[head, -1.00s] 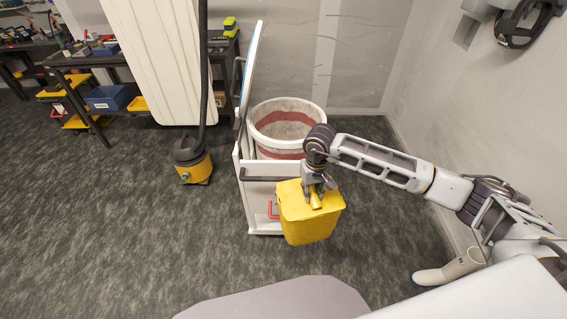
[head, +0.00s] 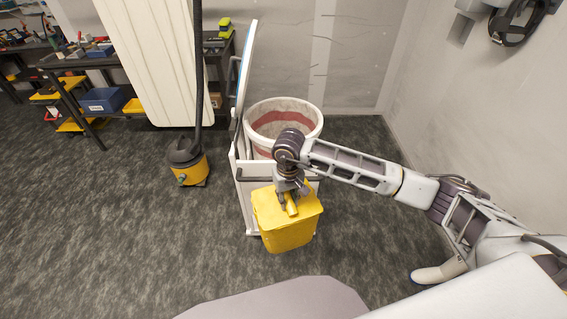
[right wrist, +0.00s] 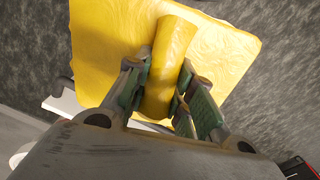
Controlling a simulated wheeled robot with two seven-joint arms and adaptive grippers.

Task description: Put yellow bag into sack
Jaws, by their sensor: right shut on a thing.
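The yellow bag (head: 285,232) hangs upright below my right gripper (head: 291,205), in front of the white cart. My right gripper is shut on the raised strip on top of the bag. In the right wrist view the fingers (right wrist: 160,95) close on both sides of that strip, and the yellow bag (right wrist: 225,50) fills the upper middle. The sack (head: 312,118), round and whitish with a red band, stands open behind the bag and the gripper. My right wrist hides part of its front. My left gripper is not in view.
The white cart (head: 243,185) with an upright panel stands around the sack's near left side. A yellow and black vacuum (head: 187,166) is on the floor to the left. A shelf with a blue bin (head: 104,99) is at the back left. A wall closes the right side.

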